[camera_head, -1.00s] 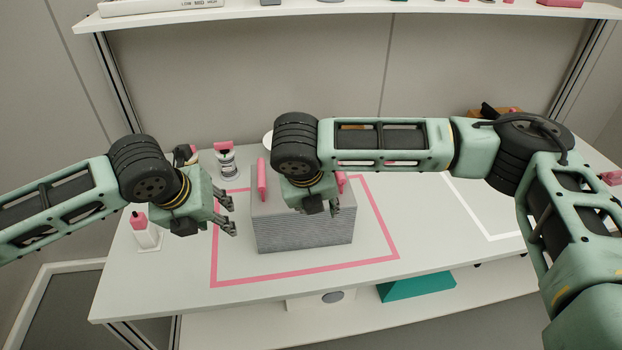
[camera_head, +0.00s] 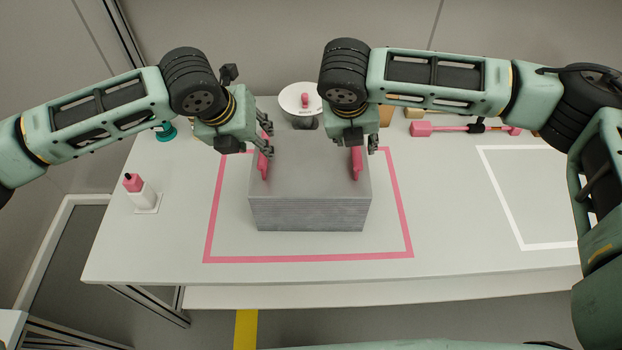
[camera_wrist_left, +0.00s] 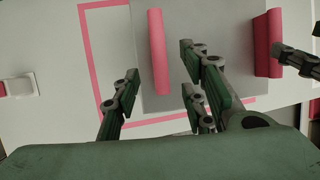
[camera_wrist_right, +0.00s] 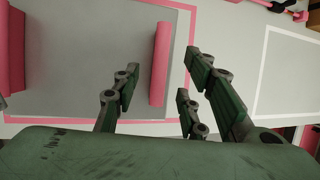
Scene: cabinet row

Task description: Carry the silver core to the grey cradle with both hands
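The silver core (camera_head: 310,205) is a grey ribbed block with two upright pink handles, standing on the white table inside a pink outline. My left gripper (camera_head: 265,136) is open at its left handle (camera_head: 264,166); in the left wrist view this handle (camera_wrist_left: 158,50) lies between the spread fingers. My right gripper (camera_head: 354,146) is open at its right handle (camera_head: 357,164); in the right wrist view that handle (camera_wrist_right: 160,65) lies between the fingers. Contact cannot be told in either case. I cannot pick out a grey cradle in these views.
A white outline (camera_head: 503,203) marks bare table at the right. A white dish (camera_head: 300,97) with a pink item stands behind the core. A pink-capped bottle (camera_head: 140,188) stands at the left. A pink-handled tool (camera_head: 450,129) lies at the back right.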

